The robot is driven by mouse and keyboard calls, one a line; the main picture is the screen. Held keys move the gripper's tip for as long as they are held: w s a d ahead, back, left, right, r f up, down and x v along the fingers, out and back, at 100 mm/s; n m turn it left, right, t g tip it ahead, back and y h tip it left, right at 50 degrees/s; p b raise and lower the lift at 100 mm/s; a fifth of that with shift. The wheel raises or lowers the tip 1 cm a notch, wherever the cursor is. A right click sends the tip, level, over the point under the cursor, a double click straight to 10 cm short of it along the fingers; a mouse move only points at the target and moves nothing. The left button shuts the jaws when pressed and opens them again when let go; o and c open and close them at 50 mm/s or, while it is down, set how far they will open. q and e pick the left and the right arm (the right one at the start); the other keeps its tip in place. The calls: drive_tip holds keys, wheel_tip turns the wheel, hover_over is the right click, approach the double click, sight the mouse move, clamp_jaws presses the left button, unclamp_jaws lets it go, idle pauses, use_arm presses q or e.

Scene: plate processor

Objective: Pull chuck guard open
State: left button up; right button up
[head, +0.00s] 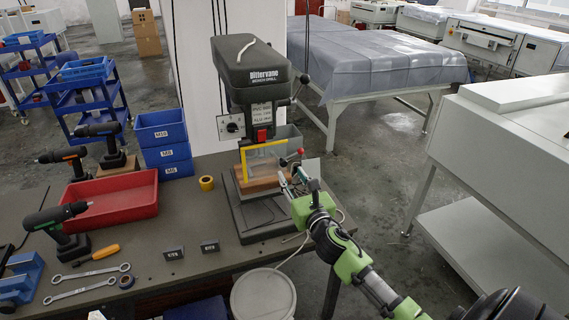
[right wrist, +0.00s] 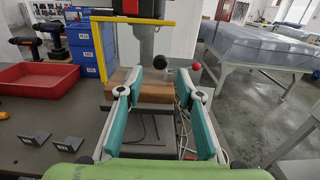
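The bench drill (head: 252,75) stands on the bench, and its chuck guard (head: 243,165) shows as a yellow-edged frame in front of the chuck. In the right wrist view the guard's yellow frame (right wrist: 101,50) is at upper left, above and beyond the left finger. My right gripper (head: 292,178) is just right of the guard, by the wooden block (head: 258,184) on the drill table. In the wrist view my right gripper (right wrist: 160,84) has its teal fingers apart with nothing between them. It looks apart from the guard. My left gripper is not in view.
A red-knobbed lever (right wrist: 193,67) is close to the right finger. A red tray (head: 118,200), blue bins (head: 165,145), yellow tape (head: 206,183), drills and wrenches lie on the bench to the left. A white bucket (head: 264,296) stands below the front edge.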

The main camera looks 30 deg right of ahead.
sight(285, 164)
drive_tip(key=shift+p+x, duration=0.4)
drive_tip(key=shift+x, duration=2.8)
clamp_jaws()
